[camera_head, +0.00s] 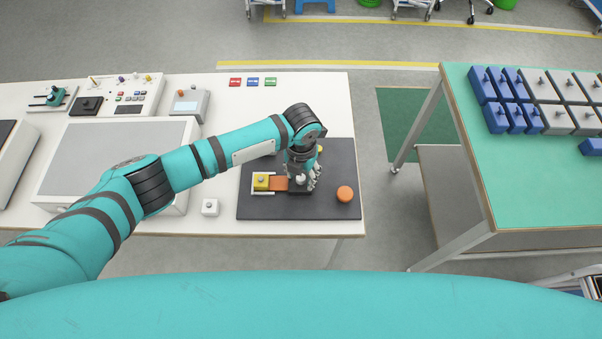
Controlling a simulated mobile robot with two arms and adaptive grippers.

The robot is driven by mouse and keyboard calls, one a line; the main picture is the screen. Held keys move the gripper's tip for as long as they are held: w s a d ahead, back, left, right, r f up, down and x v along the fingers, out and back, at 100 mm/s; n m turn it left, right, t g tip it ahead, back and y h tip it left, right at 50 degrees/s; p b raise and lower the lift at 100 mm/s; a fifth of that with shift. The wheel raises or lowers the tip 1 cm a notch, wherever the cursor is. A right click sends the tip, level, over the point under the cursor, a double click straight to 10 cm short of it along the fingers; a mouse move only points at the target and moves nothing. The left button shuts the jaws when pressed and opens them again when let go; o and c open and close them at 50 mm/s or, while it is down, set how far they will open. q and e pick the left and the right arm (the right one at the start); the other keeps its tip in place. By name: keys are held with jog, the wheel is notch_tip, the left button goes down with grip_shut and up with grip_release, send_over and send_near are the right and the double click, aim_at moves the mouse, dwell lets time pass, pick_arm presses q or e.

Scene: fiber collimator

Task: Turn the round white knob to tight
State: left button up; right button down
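A small white round part, which looks like the knob (300,179), shows on a black block (298,190) on the dark mat (265,210). My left gripper (304,179) points down right at it, with grey fingers close around or beside it. The picture is too small to tell whether the fingers touch it or how far they are apart. An orange piece (279,184) and a yellow block (261,181) in a white bracket sit in line to the left of the black block. My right gripper is out of view.
An orange round piece (345,193) lies on the mat right of the gripper. A small white box with a button (210,207) stands left of the mat. A large grey-topped panel (110,155) lies under my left arm. A green-topped table (480,160) stands to the right across a gap.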

aim_at(301, 177)
pick_arm(q)
notch_tip(301, 177, up, 12)
dwell(0.7)
dwell(0.4)
